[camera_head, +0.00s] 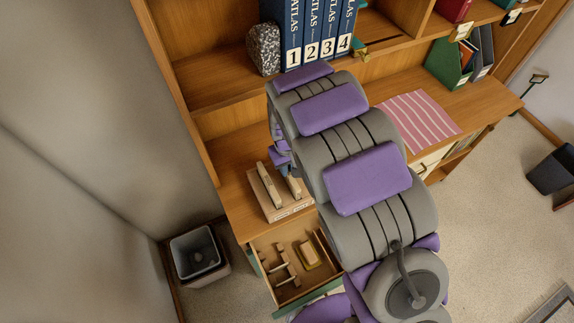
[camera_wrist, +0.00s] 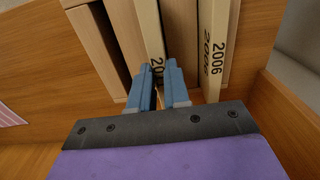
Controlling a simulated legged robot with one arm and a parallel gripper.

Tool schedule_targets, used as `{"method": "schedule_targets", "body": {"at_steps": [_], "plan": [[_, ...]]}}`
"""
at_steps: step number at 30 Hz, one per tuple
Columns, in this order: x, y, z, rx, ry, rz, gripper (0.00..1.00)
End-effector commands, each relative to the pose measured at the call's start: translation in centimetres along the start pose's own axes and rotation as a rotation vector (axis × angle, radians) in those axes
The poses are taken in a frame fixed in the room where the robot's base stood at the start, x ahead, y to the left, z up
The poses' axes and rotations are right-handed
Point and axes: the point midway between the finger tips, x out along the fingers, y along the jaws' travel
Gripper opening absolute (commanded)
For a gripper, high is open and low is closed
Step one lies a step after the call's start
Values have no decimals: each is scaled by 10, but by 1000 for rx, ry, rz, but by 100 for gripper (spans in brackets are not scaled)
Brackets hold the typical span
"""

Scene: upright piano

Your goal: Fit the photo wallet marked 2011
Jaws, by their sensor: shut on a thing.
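In the wrist view my gripper (camera_wrist: 161,76) is shut on a cream photo wallet (camera_wrist: 147,25). Its two blue fingers cover most of the marking, and only "20" shows. A second cream wallet, marked 2006 (camera_wrist: 214,50), stands to the right, apart from the fingers. In the head view two cream wallets stand upright in a slotted wooden rack (camera_head: 286,212) on the desk: a left one (camera_head: 268,186) and a right one (camera_head: 294,188). My arm hides part of the rack's right side. No marking 2011 can be read.
Below the rack a drawer (camera_head: 256,243) stands open, holding pegs and a small block (camera_head: 308,253). Atlas volumes (camera_head: 315,30) and a speckled stone (camera_head: 263,49) stand on the shelf above. A striped cloth (camera_head: 418,120) lies right of my arm. A bin (camera_head: 195,253) stands on the floor.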

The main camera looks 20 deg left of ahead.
Motion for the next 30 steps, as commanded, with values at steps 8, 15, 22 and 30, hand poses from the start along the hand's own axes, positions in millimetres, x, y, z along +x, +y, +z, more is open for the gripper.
{"method": "schedule_targets", "body": {"at_steps": [8,15,22,30], "plan": [[4,0,0,0,0,0,0],[7,0,0,0,0,0,0],[9,0,0,0,0,0,0],[9,0,0,0,0,0,29]]}}
